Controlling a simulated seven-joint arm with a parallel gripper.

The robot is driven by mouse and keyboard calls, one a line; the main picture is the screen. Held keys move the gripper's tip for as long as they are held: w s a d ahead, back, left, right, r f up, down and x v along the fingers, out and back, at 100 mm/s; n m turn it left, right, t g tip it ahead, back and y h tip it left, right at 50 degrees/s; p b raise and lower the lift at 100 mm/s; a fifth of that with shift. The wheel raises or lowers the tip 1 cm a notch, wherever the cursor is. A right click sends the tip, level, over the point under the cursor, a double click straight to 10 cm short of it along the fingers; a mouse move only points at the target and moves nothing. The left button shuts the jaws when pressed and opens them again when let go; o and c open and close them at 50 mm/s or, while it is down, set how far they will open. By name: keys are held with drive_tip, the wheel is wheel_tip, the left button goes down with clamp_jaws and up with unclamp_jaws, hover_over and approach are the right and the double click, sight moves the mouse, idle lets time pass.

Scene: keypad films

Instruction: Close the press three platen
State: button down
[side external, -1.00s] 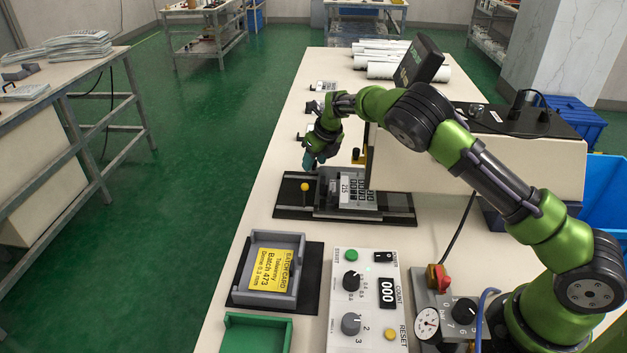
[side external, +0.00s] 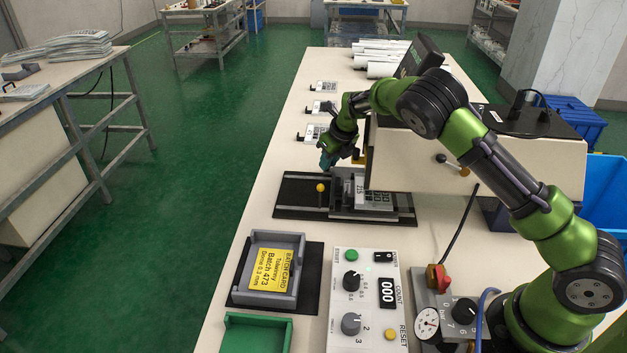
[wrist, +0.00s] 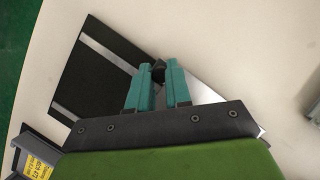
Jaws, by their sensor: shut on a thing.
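The grey sliding platen (side external: 347,208), carrying a sheet with dark print, sits on a dark base plate with rails (side external: 293,208), partly under the cream press head (side external: 420,165). A yellow ball knob (side external: 320,187) stands at its left end. My gripper (side external: 327,160) is low at the platen's far left side. The platen's far side is partly hidden by my gripper.
A grey tray (side external: 301,270) with a yellow batch card and a control panel (side external: 340,300) lie in front. Several printed pieces (side external: 322,107) lie behind on the bench. Open bench lies left of the rails.

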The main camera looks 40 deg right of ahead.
drive_tip(key=c, duration=1.1)
unclamp_jaws()
drive_tip(key=shift+o, duration=0.2)
